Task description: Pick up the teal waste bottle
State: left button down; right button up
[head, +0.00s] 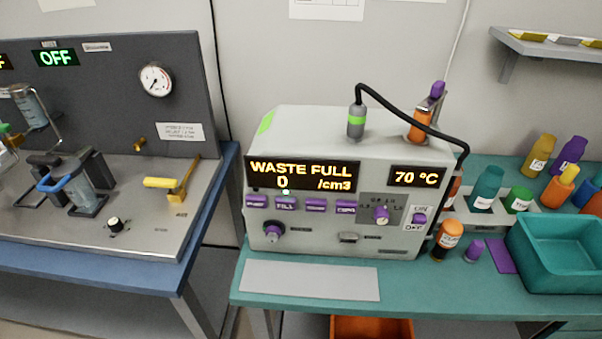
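A teal bottle (487,186) with a white label stands upright in a light rack to the right of the particle classifier (340,240); the label is too small to read. The classifier is a white box whose display reads "WASTE FULL", "0 /cm3" and "70 °C". A black hose arches from its top down to its right side, where an orange bottle (456,186) is partly hidden by the box edge. Neither of my grippers shows in the head view.
A green bottle (518,199) stands close right of the teal bottle. An orange-capped bottle (447,240), a purple cap (475,250) and a teal bin (572,280) are in front. Yellow and purple bottles stand behind. A shelf (555,48) hangs above right.

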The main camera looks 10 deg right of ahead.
aim_at(488, 183)
jog(key=i+l+z, duration=0.1)
jog(key=z, duration=1.5)
jog(key=i+l, duration=0.05)
